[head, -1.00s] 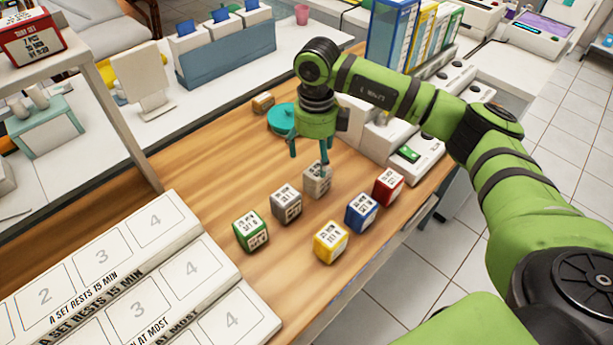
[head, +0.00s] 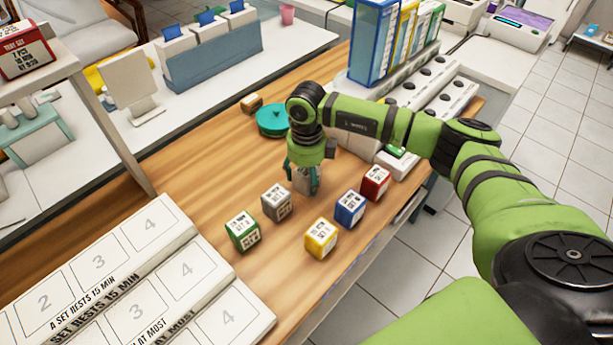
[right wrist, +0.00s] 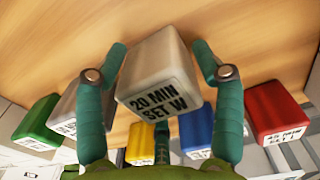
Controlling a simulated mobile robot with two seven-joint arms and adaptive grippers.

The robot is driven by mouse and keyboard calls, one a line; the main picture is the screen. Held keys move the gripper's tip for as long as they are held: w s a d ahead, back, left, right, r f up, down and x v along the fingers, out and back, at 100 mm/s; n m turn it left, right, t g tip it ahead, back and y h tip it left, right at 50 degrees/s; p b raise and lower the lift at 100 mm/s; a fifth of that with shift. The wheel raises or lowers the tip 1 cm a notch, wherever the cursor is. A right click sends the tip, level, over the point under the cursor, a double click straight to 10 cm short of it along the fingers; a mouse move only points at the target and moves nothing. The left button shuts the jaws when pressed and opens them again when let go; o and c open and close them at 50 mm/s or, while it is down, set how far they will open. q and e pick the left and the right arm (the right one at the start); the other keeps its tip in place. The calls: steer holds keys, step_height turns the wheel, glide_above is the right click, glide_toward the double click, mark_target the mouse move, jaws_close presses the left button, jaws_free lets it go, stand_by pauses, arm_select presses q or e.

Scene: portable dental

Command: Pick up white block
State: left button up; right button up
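The white block (right wrist: 155,75), marked "20 MIN SET W", lies between the fingers of my right gripper (right wrist: 160,50) in the right wrist view. The fingers are spread on either side of it, with tips close to its sides; firm contact is not visible. In the head view the right gripper (head: 303,178) is low over the table, and its fingers partly hide the white block (head: 303,183). My left gripper is not in view.
Around it on the wooden table (head: 215,185) stand a grey block (head: 276,202), green block (head: 242,231), yellow block (head: 320,239), blue block (head: 350,208) and red block (head: 375,182). A teal round object (head: 271,120) lies behind. A numbered white rack (head: 130,270) is at front left.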

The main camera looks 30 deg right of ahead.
steer(key=c, duration=0.9)
steer(key=shift+r, duration=0.1)
